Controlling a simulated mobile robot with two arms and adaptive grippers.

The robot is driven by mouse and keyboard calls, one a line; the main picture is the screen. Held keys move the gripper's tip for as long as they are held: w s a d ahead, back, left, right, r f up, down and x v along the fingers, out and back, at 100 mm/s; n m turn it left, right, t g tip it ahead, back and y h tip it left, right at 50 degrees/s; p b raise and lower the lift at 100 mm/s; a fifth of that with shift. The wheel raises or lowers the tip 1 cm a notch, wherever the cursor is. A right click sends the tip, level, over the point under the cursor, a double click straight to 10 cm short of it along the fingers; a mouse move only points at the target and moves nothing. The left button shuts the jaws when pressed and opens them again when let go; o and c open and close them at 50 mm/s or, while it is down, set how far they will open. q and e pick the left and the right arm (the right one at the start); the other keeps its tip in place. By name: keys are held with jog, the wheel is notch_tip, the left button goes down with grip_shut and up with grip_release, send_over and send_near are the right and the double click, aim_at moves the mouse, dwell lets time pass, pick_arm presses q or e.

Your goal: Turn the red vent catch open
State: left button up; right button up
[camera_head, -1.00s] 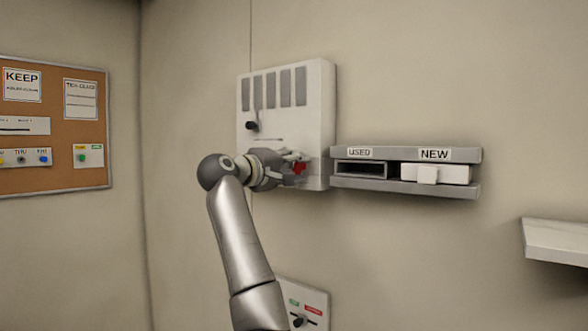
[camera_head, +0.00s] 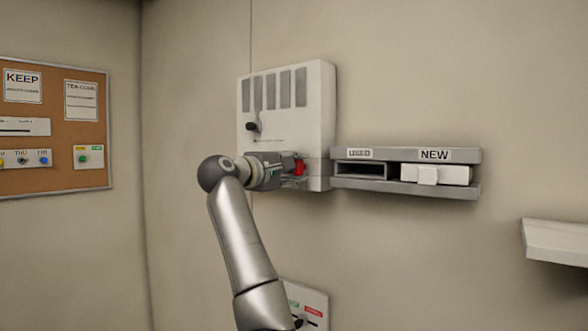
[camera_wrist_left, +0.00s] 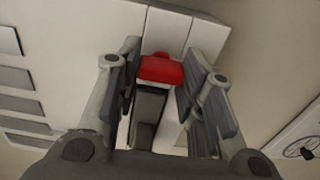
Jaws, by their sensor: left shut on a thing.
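The red vent catch (camera_head: 299,167) is on the lower front of the white wall vent unit (camera_head: 318,120). My left gripper (camera_head: 292,169) is at the catch, shut on it, and hides part of it in the head view. In the left wrist view the red catch (camera_wrist_left: 161,69) sits between the two fingers of my left gripper (camera_wrist_left: 166,85), with a grey part below it in the picture. My right gripper is in neither view.
A grey wall shelf (camera_head: 461,190) with USED and NEW slots is just right of the vent unit. A black knob (camera_head: 253,127) sticks out above my gripper. A small panel (camera_head: 312,303) is below, a cork board (camera_head: 70,180) at left, and a white ledge (camera_head: 556,240) at right.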

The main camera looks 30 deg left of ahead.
pick_arm(q)
jog(key=o, duration=1)
jog(key=shift+s, duration=0.15)
jog(key=s, duration=0.7)
jog(key=s+a, duration=0.1)
jog(key=s, duration=0.3)
jog(key=shift+s, duration=0.35)
jog(key=shift+f, duration=0.15)
